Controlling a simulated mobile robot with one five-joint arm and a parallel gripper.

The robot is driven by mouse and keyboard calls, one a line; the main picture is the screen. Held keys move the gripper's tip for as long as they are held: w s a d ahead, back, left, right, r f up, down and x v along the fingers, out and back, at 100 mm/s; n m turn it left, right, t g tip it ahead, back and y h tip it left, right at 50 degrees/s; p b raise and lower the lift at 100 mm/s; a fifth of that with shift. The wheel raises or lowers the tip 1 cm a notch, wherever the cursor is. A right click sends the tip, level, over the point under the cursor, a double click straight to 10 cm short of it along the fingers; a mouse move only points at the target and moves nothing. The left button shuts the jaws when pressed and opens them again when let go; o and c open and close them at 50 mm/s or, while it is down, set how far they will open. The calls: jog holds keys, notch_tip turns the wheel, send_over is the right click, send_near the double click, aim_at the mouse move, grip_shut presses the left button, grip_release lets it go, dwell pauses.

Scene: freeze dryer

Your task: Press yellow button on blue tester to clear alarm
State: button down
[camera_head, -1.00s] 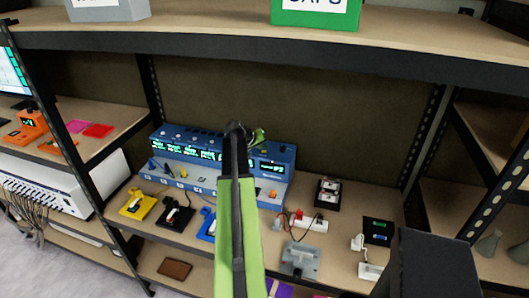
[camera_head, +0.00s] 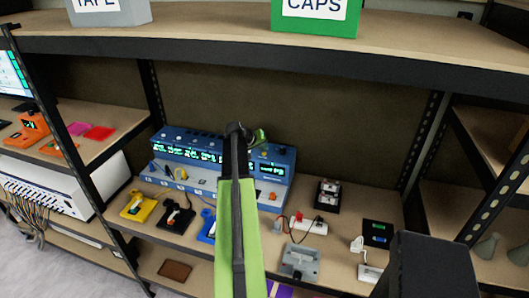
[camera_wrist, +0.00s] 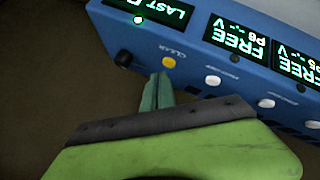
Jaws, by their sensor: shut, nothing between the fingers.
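The blue tester (camera_head: 187,152) stands at the back of the middle shelf, with lit green displays; my arm covers part of its front. In the wrist view the tester (camera_wrist: 200,62) appears upside down. Its yellow button (camera_wrist: 169,62), labelled CLEAR, sits near the panel's left end. My gripper (camera_wrist: 160,76) is shut and empty, with its tips just below the yellow button in the picture. I cannot tell whether they touch it.
White buttons (camera_wrist: 213,80) line the panel beside the yellow one, and a black knob (camera_wrist: 124,57) is at its end. The upper shelf (camera_head: 300,58) overhangs above. A yellow device (camera_head: 138,206), a white power strip (camera_head: 308,226) and a grey fixture (camera_head: 300,262) lie in front.

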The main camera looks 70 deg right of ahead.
notch_tip(320, 180, up, 6)
jog(key=p, duration=0.6)
dwell(0.5)
